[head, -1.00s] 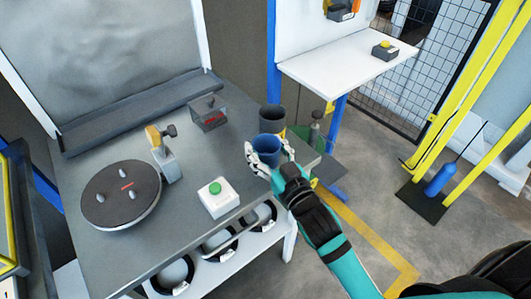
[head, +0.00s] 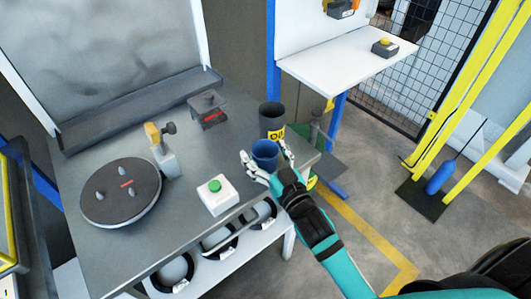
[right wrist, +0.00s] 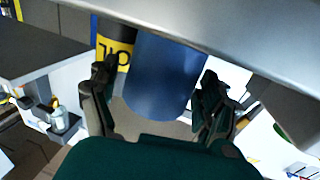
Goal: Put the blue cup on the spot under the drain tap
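The blue cup (head: 265,154) stands near the right edge of the grey bench, just in front of a dark can with a yellow OIL label (head: 272,122). My right gripper (head: 267,164) is around the cup, with fingers spread on both sides. In the right wrist view the cup (right wrist: 163,75) is between the fingers (right wrist: 155,108), with gaps visible beside it, so the gripper looks open. I cannot clearly make out a drain tap or the spot under it. My left gripper is not in view.
A white box with a green button (head: 217,195) is left of the cup. A round dark turntable with pegs (head: 121,192), a clamp with a yellow part (head: 162,152) and a small dark block (head: 208,112) are farther left. A white side table (head: 345,70) stands behind.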

